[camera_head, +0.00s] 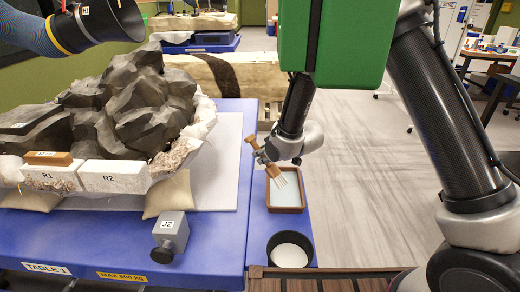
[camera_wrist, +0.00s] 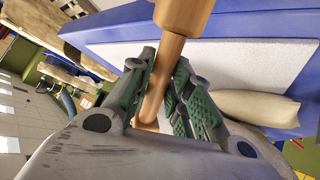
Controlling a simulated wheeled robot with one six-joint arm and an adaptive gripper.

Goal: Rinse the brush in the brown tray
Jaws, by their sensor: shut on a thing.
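My gripper (camera_head: 264,157) is shut on the brush (camera_head: 251,144), holding it by its wooden handle. In the wrist view the round wooden handle of the brush (camera_wrist: 177,50) runs between the green-padded fingers of my gripper (camera_wrist: 166,85). In the head view the brush's pale bristles (camera_head: 280,182) point down and to the right, over the brown tray. The brown tray (camera_head: 287,210) has a reddish-brown rim and a pale, whitish content, and stands on a blue shelf beside the table. From this angle I cannot tell whether the bristle tips touch the content.
A dark round bowl (camera_head: 289,261) with white content stands in front of the tray. The blue table (camera_head: 238,150) on the left bears a dark fossil block (camera_head: 130,110), white blocks, sandbags and a grey block marked J2 (camera_head: 171,232). A blue hose with a black nozzle (camera_head: 85,25) hangs at upper left. Open floor lies right.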

